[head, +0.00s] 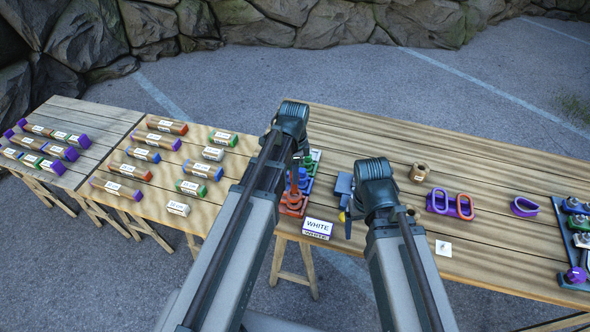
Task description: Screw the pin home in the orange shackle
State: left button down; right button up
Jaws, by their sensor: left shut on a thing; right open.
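The orange shackle (292,206) stands on an orange base at the front end of a short row of coloured blocks, near the left end of the large wooden table (480,258). My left gripper (303,162) is over this row, partly hidden behind its own arm. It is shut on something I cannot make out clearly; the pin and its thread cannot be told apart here. My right gripper (345,205) is open, to the right of the shackle and apart from it, pointing down near the table's front edge.
Blue and green blocks (311,162) stand behind the orange one. A box marked WHITE (317,228) sits at the front edge. Labelled bars lie on the left tables (120,150).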

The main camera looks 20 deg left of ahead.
pick_arm(q)
jog(key=shift+f, duration=0.1)
jog(key=shift+f+b, duration=2.2)
jog(key=shift+b, duration=0.05)
jog(key=shift+f+b, duration=1)
jog(key=shift+b, duration=0.05)
jog(key=c, duration=1.1)
grip_release()
grip_shut()
